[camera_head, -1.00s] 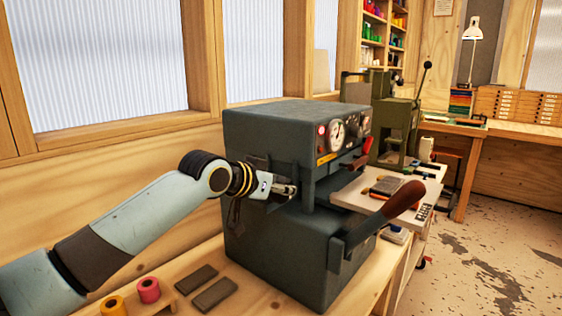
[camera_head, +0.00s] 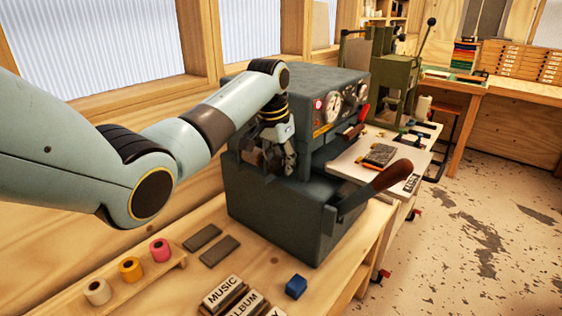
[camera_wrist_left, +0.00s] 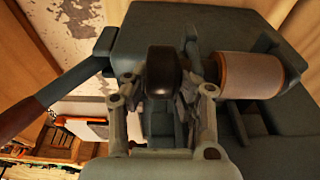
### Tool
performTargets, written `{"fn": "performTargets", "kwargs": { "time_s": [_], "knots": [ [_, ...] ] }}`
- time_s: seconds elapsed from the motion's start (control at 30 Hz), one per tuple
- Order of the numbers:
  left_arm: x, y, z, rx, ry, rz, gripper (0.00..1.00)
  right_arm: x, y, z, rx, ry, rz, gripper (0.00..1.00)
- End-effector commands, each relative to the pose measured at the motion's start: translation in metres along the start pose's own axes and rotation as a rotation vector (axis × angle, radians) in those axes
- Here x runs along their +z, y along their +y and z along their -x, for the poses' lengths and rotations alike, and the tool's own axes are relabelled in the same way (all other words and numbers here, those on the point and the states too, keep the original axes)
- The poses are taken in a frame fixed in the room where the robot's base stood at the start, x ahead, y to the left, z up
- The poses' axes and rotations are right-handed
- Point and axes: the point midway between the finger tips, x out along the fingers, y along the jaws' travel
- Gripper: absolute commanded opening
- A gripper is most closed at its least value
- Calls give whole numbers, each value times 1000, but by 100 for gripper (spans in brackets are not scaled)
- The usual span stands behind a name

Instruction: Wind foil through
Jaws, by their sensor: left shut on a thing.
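The dark grey foil press (camera_head: 285,215) stands on the wooden bench, with gauges on its front and a brown-handled lever. My left gripper (camera_head: 277,163) is at the press's left side, pointing down. In the left wrist view its fingers (camera_wrist_left: 165,95) are shut on a dark rounded knob (camera_wrist_left: 163,70). A pale roll with a copper-coloured edge (camera_wrist_left: 252,75) sits beside the knob on the press. My right gripper is not seen.
Two dark flat blocks (camera_head: 211,243) lie beside the press. A green press (camera_head: 380,80) stands behind. Bare bench lies between the dark blocks and the lettering.

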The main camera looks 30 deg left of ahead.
Motion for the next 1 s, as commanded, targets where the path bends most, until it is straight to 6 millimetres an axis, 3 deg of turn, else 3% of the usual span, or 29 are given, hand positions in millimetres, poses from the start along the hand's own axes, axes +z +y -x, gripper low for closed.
{"fn": "performTargets", "kwargs": {
  "time_s": [0.4,1.0],
  "knots": [
    [-1,1,-3,2,-206,1,0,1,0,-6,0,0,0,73],
    [1,0,-4,0,-242,1,0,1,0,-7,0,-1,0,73]
  ]
}}
